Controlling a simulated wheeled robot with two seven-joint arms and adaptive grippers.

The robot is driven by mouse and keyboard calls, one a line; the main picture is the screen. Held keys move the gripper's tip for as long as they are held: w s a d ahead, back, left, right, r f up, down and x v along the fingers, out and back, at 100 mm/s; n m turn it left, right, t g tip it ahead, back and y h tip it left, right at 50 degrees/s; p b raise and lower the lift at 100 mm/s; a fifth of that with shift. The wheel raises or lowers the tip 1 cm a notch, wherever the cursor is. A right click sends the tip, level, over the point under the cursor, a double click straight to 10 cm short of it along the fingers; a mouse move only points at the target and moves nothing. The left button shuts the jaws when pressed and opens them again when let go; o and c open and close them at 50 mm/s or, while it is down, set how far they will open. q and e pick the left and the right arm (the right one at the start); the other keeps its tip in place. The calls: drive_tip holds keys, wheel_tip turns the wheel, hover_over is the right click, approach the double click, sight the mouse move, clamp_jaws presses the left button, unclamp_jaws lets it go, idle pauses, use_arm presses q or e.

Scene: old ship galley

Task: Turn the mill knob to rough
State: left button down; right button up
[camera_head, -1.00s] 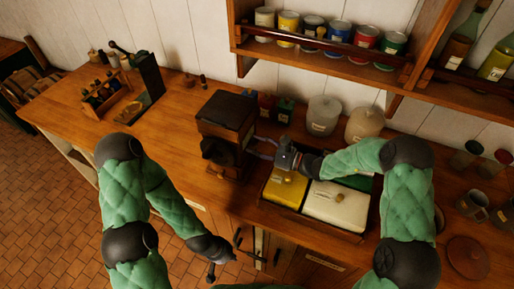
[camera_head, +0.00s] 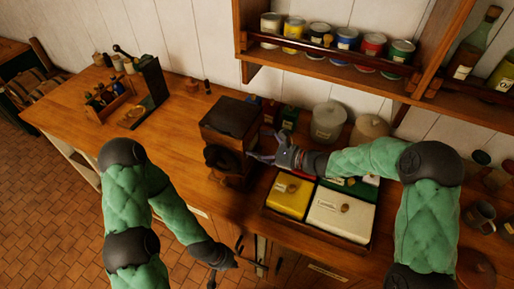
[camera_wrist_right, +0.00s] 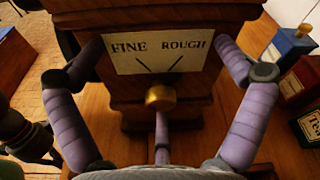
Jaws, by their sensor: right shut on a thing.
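The dark wooden mill (camera_head: 228,128) stands on the counter. In the right wrist view its plate (camera_wrist_right: 157,50) reads FINE at left and ROUGH at right, with two slanting lines. The brass mill knob (camera_wrist_right: 160,97) is below the plate's middle; no pointer shows on it. My right gripper (camera_head: 258,154) is at the mill's right side. In the wrist view its two outer fingers (camera_wrist_right: 160,66) bear on the mill's body on either side of the plate, and a third finger is below the knob. My left gripper (camera_head: 225,272) hangs open and empty before the cabinets.
A tray (camera_head: 308,230) with yellow and white lidded boxes lies under my right forearm. Jars (camera_head: 328,122) stand behind. A shelf of tins (camera_head: 330,60) is above. A bottle rack (camera_head: 112,103) stands at left, with free counter between it and the mill.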

drive_tip(key=shift+w+r, duration=0.15)
drive_tip(key=shift+r, duration=0.55)
drive_tip(key=shift+s+d+r, duration=0.15)
drive_tip(key=shift+s+d, duration=0.1)
drive_tip(key=shift+c, duration=0.4)
drive_tip(key=shift+s+d, duration=0.35)
drive_tip(key=shift+d, duration=0.1)
drive_tip(key=shift+c, duration=0.5)
drive_tip(key=shift+s+d, duration=0.2)
drive_tip(key=shift+d, duration=0.25)
drive_tip(key=shift+c, duration=0.9)
drive_tip(key=shift+s+d, duration=0.25)
drive_tip(key=shift+d, duration=0.1)
use_arm(q)
drive_tip(key=shift+s+d+r, duration=0.15)
drive_tip(key=shift+s+r, duration=0.2)
drive_tip(key=shift+r, duration=0.2)
use_arm(e)
drive_tip(key=shift+s+d+f, duration=0.15)
drive_tip(key=shift+s+d, duration=0.3)
drive_tip(key=shift+d, duration=0.45)
drive_tip(key=shift+s+d+f, duration=0.2)
drive_tip(key=shift+s+d, duration=0.2)
drive_tip(key=shift+d, duration=0.5)
drive_tip(key=shift+s+d+f, duration=0.15)
drive_tip(key=shift+s+d, duration=0.3)
drive_tip(key=shift+d, duration=0.45)
